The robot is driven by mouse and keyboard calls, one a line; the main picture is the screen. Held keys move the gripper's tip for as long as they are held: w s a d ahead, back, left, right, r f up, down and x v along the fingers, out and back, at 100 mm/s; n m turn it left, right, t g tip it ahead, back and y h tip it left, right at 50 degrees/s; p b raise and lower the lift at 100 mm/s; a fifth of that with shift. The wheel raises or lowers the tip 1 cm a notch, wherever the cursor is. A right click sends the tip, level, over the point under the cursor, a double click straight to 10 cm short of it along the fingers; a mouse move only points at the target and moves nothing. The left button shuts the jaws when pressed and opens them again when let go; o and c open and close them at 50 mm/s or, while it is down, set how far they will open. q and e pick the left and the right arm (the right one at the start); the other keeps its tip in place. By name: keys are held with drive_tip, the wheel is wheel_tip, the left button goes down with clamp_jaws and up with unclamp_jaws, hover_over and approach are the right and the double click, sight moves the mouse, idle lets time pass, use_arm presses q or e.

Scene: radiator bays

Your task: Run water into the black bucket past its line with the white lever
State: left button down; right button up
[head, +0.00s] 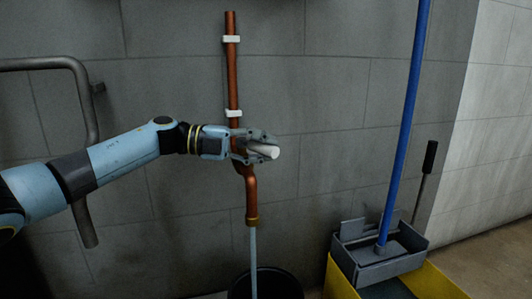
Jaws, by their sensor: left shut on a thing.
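The white lever (263,153) sits on a copper pipe tap on the grey wall. My left gripper (262,148) is shut on the lever, and the lever's rounded end sticks out to the right of the fingers. A pale stream of water (254,255) runs from the brass-coloured spout end (252,221) down into the black bucket (275,283). Only the bucket's upper part shows at the bottom edge of the head view. Its line and the water level inside cannot be made out. My right gripper is not in view.
A grey wringer (350,262) on a yellow mop bucket (432,281) stands at the lower right, with a blue mop handle (403,120) rising from it. A grey wall rail (88,110) is at the left. The copper pipe (231,75) runs up the wall.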

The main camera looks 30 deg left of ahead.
sight(253, 148)
use_arm(q)
drive_tip(key=shift+s+f, duration=0.1)
drive_tip(key=shift+f, duration=0.15)
drive_tip(key=c, duration=1.1)
unclamp_jaws()
drive_tip(key=shift+r, duration=0.1)
drive_tip(key=v, duration=0.7)
drive_tip(key=shift+a, duration=0.25)
drive_tip(key=shift+r, duration=0.1)
